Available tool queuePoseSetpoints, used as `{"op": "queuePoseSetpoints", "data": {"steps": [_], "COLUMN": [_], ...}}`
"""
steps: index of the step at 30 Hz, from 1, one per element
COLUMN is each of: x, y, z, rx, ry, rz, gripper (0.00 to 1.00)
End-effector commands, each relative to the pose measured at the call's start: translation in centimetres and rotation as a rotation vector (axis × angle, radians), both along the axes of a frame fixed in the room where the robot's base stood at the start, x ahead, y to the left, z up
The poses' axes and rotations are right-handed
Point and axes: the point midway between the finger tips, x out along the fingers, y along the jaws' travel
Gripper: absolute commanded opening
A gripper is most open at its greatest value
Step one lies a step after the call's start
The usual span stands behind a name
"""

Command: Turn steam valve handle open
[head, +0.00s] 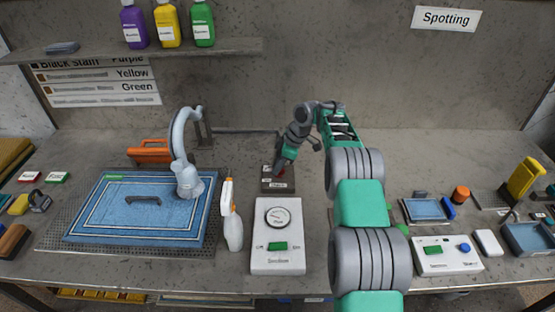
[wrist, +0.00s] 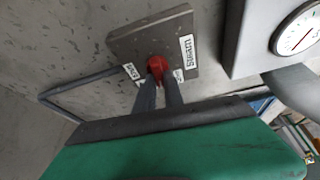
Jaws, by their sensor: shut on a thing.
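The steam valve is a small dark plate (wrist: 180,30) with a red handle (wrist: 156,67) and white labels, one reading "Steam". In the wrist view my gripper (wrist: 160,85) has its two grey fingers shut on the red handle, and they hide part of it. In the head view the valve plate (head: 277,185) sits on the table behind the gauge box, and my gripper (head: 281,165) reaches down to it from the right. The handle is mostly hidden there, so its exact turn angle is hard to tell.
A white gauge box (head: 278,240) with a green switch stands just in front of the valve. A spray bottle (head: 231,218) stands to its left. A blue rug (head: 138,208) with a grey steam-arm nozzle (head: 188,180) lies further left. A control box (head: 445,255) stands at the right.

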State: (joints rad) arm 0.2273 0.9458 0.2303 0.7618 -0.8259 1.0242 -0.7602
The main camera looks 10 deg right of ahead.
Motion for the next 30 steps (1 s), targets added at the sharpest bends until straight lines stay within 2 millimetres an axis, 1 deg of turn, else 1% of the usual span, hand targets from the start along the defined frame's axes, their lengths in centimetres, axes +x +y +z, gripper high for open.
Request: {"op": "queuePoseSetpoints", "data": {"steps": [1,9,23,24,30], "x": [0.04,0.02,0.01,0.01,0.00], "y": [-0.04,0.00,0.03,0.03,0.03], "z": [0.46,0.17,0.03,0.03,0.01], "rx": [0.000,0.000,0.000,0.000,0.000], "ry": [0.000,0.000,-0.002,-0.002,-0.001], "rz": [0.021,0.095,0.106,0.106,0.106], "gripper": [0.00,0.00,0.00,0.16,0.32]}}
